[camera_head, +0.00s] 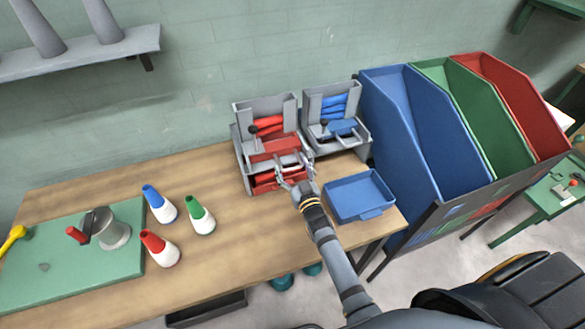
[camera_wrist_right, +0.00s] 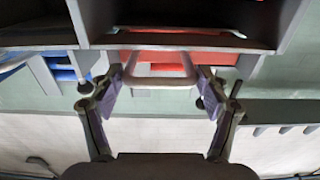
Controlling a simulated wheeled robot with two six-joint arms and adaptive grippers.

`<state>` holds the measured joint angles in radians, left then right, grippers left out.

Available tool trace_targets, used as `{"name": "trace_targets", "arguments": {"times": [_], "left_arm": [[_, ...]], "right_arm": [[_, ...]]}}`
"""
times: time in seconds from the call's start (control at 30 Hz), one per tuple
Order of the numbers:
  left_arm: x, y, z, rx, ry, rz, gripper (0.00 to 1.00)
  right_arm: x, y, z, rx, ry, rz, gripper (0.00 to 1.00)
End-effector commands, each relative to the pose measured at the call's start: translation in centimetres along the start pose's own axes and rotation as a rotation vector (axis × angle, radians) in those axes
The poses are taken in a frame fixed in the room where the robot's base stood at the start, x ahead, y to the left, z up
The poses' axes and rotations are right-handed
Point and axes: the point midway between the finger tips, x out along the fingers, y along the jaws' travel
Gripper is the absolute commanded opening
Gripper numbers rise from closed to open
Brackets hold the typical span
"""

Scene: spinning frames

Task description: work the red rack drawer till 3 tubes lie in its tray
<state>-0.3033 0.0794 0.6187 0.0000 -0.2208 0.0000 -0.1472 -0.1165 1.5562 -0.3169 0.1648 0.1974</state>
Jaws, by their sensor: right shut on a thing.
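The grey rack with red parts (camera_head: 241,150) stands at the back of the wooden table. Red tubes (camera_head: 268,123) lie in its upper hopper. Its red drawer (camera_head: 272,149) has a pale loop handle (camera_wrist_right: 160,82). My right gripper (camera_head: 293,180) is at the front of this rack, its fingers on either side of the handle in the right wrist view (camera_wrist_right: 163,92), shut on it. The red tray (camera_head: 262,186) is low at the rack's front, partly hidden by the gripper; I cannot tell how many tubes lie in it. My left gripper is not in view.
A similar rack with blue tubes (camera_head: 335,104) stands to the right. A blue bin (camera_head: 360,193) sits in front of it. Tall blue, green and red bins (camera_head: 425,130) stand farther right. Several cone bottles (camera_head: 200,217) and a green mat (camera_head: 60,265) are on the left.

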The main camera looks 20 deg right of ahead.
Motion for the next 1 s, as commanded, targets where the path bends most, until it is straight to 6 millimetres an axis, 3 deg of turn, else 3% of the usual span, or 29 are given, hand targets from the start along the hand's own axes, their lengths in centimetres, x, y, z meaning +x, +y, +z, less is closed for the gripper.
{"name": "trace_targets", "arguments": {"times": [0.03,0.17,0.27,0.5,0.77,0.8,0.87,1.0], "left_arm": [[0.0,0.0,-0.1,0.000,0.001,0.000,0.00],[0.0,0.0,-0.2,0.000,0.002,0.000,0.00],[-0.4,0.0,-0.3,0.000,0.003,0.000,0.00],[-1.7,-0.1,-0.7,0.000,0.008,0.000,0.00],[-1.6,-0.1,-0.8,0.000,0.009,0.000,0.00],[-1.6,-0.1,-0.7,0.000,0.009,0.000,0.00],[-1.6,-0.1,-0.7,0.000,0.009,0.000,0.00],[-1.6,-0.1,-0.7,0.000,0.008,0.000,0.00]], "right_arm": [[0.0,0.0,0.0,0.000,0.000,0.000,0.36],[0.0,0.0,0.0,0.000,0.000,0.000,0.19],[-0.5,0.0,-0.1,0.000,-0.001,0.000,0.19],[-3.7,0.0,-0.1,0.000,-0.003,0.000,0.20],[-4.0,0.0,0.2,0.000,-0.004,0.000,0.19],[-4.0,0.0,0.2,0.000,-0.004,0.000,0.77],[-4.0,0.0,0.2,0.000,-0.004,0.000,0.82],[-3.9,0.0,0.1,0.000,-0.002,0.000,0.82]]}}
